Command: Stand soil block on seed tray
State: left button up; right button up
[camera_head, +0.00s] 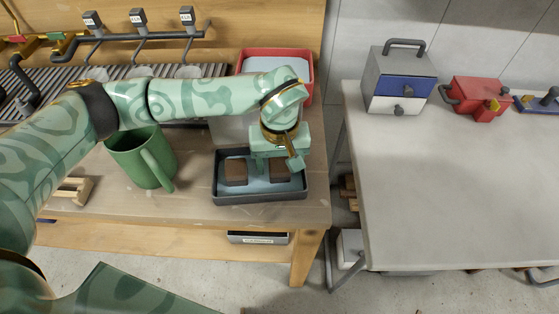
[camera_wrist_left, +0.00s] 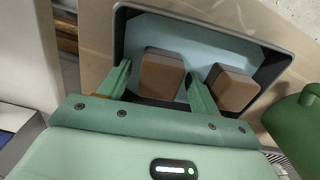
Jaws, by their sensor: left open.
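The seed tray (camera_head: 258,199) is a dark, shallow tray with a pale blue floor at the front right of the wooden bench; it also shows in the left wrist view (camera_wrist_left: 212,45). Two brown soil blocks stand in it, one at the left (camera_head: 236,173) and one at the right (camera_head: 279,172). My left gripper (camera_head: 281,160) is over the right part of the tray. In the left wrist view its open fingers (camera_wrist_left: 159,72) are on either side of one block (camera_wrist_left: 160,74), with gaps visible. The other block (camera_wrist_left: 231,88) is outside the right finger. My right gripper is out of view.
A green mug (camera_head: 142,160) stands left of the tray; part of it shows in the wrist view. A red-rimmed bin (camera_head: 311,75) is behind the tray. A grey table (camera_head: 450,180) with a blue-drawered box (camera_head: 402,82) and red toolbox (camera_head: 478,98) is at the right.

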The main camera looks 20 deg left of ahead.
aim_at(280, 163)
pick_arm(q)
jog(key=shift+r, duration=0.15)
notch_tip(280, 163, up, 12)
jog(key=p, duration=0.3)
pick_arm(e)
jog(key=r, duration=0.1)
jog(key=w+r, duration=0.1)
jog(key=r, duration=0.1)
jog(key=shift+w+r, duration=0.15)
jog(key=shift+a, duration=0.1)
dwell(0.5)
